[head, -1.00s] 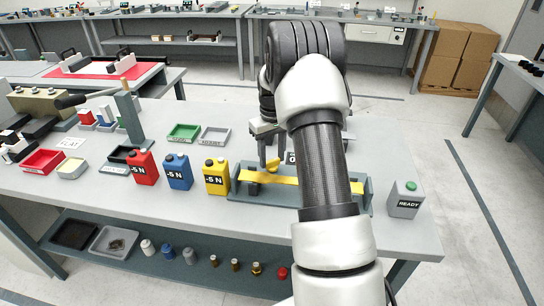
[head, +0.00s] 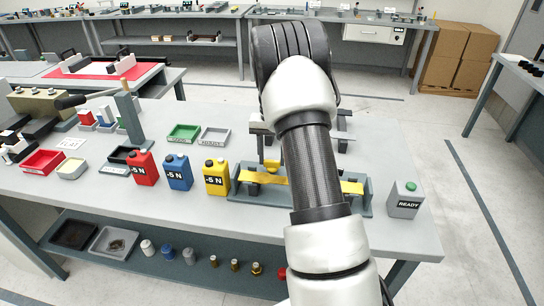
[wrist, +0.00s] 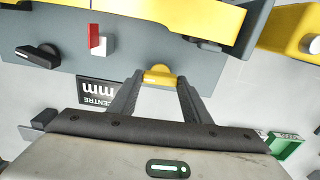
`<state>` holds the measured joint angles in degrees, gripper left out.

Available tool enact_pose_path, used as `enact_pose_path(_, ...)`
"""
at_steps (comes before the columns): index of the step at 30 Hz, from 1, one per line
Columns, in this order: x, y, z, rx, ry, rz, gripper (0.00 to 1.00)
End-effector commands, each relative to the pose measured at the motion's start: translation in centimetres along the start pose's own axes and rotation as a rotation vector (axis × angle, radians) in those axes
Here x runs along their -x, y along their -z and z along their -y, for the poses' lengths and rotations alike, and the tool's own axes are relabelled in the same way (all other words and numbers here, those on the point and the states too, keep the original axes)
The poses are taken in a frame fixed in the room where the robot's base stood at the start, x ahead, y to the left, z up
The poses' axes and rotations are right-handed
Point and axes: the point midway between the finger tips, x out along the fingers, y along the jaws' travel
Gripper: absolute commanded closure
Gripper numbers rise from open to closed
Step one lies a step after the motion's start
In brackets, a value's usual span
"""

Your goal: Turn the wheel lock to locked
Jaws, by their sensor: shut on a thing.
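A small yellow knob (wrist: 160,74) sits at the edge of the grey test fixture (wrist: 150,58); I take it to be the wheel lock, but no lock marking is readable. My gripper (wrist: 160,84) has one fingertip on each side of the knob and is shut on it. In the head view the knob (head: 271,164) shows just left of my arm, above the yellow strip (head: 262,177) of the fixture. My forearm hides the middle of the fixture and most of the gripper there.
The fixture also bears a black lever (wrist: 38,56) and a red-and-white piece (wrist: 97,40). A sign reading CENTRE mm (wrist: 98,91) lies beside it.

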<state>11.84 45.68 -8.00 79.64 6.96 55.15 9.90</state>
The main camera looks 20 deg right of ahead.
Motion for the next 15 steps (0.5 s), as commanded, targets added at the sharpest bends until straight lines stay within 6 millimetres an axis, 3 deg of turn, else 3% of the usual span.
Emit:
enact_pose_path(14, -0.01, -0.03, -0.02, -0.011, -0.001, 0.001, 0.79)
enact_pose_path(15, -0.01, -0.03, -0.02, -0.011, 0.000, 0.001, 0.50)
